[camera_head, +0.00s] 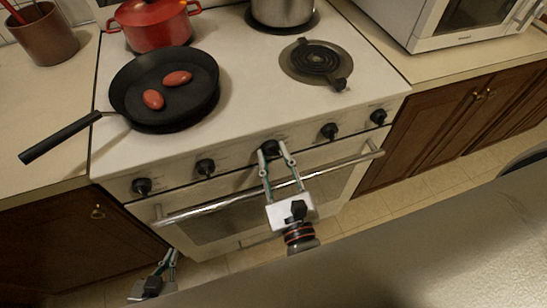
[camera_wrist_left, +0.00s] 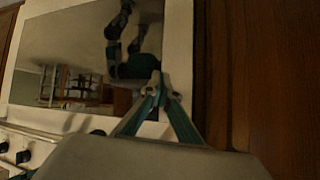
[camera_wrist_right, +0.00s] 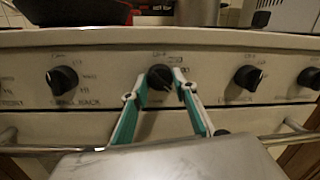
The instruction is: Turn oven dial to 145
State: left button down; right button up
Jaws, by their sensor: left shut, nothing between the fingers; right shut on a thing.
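The white stove's front panel carries a row of black dials. The middle dial (camera_head: 270,148) sits between the fingertips of my right gripper (camera_head: 275,147), which is shut on it. In the right wrist view the dial (camera_wrist_right: 160,77) is between the two fingertips (camera_wrist_right: 159,85), with small markings around it too blurred to read fully. My left gripper (camera_head: 171,254) is low at the left, in front of the cabinet and oven edge, away from the dials. In the left wrist view its fingertips (camera_wrist_left: 161,92) meet, shut and empty, near the oven door.
The oven door handle (camera_head: 225,201) runs below the dials, under my right gripper's fingers. Other dials (camera_head: 205,167) (camera_head: 329,130) flank the middle one. A black pan (camera_head: 140,113) with two red items, a red pot (camera_head: 155,27) and a metal pot (camera_head: 283,10) stand on the stovetop.

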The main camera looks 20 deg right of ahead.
jog(key=shift+f+m+b, duration=0.1)
jog(key=shift+m+b, duration=0.55)
jog(key=shift+m, duration=0.45)
jog(key=o, duration=1.1)
jog(key=shift+s, duration=0.1)
jog(key=s, duration=0.7)
jog(key=shift+s+a+f, duration=0.1)
jog(key=shift+s+a, duration=0.1)
